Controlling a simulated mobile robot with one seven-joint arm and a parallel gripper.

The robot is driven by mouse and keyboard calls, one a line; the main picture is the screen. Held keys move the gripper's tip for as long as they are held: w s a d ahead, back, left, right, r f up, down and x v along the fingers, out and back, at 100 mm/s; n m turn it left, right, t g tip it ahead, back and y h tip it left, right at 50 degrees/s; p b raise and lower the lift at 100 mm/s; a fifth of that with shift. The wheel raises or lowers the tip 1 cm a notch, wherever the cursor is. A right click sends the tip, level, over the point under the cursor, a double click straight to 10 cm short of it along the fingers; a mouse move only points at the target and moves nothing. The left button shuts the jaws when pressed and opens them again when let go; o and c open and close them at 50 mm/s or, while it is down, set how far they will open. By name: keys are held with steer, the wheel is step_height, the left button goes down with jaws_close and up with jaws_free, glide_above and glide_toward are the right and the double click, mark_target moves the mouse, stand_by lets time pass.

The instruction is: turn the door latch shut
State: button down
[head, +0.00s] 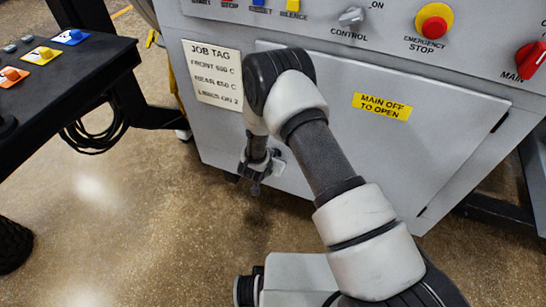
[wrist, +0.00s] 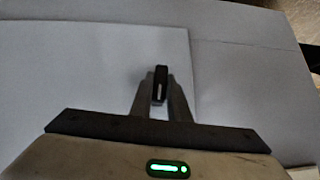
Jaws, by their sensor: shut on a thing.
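The cabinet door (head: 415,160) is a large light-grey panel that sits closed, or nearly so, in the cabinet front. The door latch (wrist: 161,82) shows in the wrist view as a small dark upright piece close to a panel seam. My gripper (wrist: 160,92) is shut on it, with one finger on each side. In the head view my gripper (head: 256,178) is low at the door's left edge, beneath my bent arm. There the latch is hidden or too small to make out, and my forearm covers part of the door.
A control panel above the door carries a control knob (head: 352,16), an emergency stop button (head: 433,23) and a red main switch (head: 531,61). A job tag (head: 213,75) is left of the door. A black cart (head: 100,62) stands at the left. Open floor (head: 130,220) lies in front.

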steer(key=shift+a+n+h, duration=0.1)
steer(key=shift+n+h, duration=0.2)
steer(key=shift+h, duration=0.2)
steer(key=c, duration=1.7)
jaws_free()
steer(key=p+v, duration=0.2)
steer(key=v, duration=0.6)
steer(key=p+v, duration=0.1)
steer(key=v, duration=0.8)
steer(key=shift+r+p, duration=0.35)
steer(key=shift+p, duration=0.05)
steer(key=shift+w, duration=0.1)
